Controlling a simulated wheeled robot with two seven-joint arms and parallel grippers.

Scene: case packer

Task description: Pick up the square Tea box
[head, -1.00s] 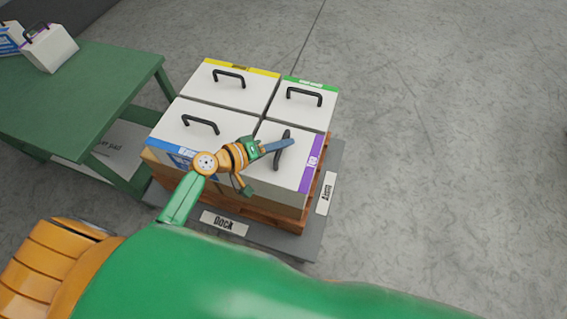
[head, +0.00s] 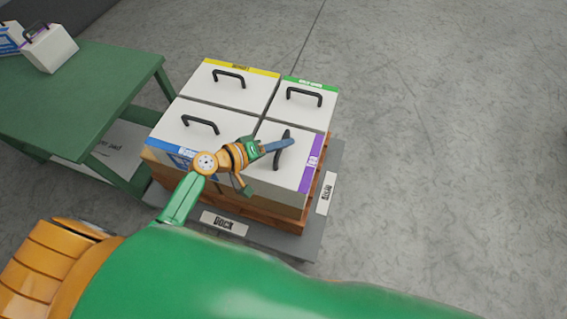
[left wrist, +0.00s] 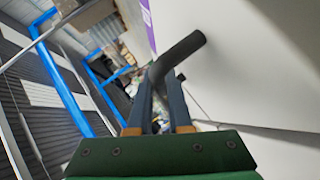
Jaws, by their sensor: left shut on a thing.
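Four white boxes with black top handles stand in a two-by-two block on a wooden pallet (head: 245,208). The near right box (head: 287,175) has a purple edge stripe, and its label is too small to read, so I cannot tell if it says Tea. My left gripper (head: 283,146) is shut on that box's black handle (head: 281,160). In the left wrist view the handle (left wrist: 176,58) passes between the fingers (left wrist: 160,105), beside the white box top (left wrist: 260,60). The box looks level with its neighbours. My right gripper is not in view.
The other boxes have yellow (head: 235,88), green (head: 303,108) and blue (head: 190,127) stripes and stand close beside it. A green table (head: 85,95) on the left holds white boxes (head: 50,48) at its far end. Grey floor on the right is clear.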

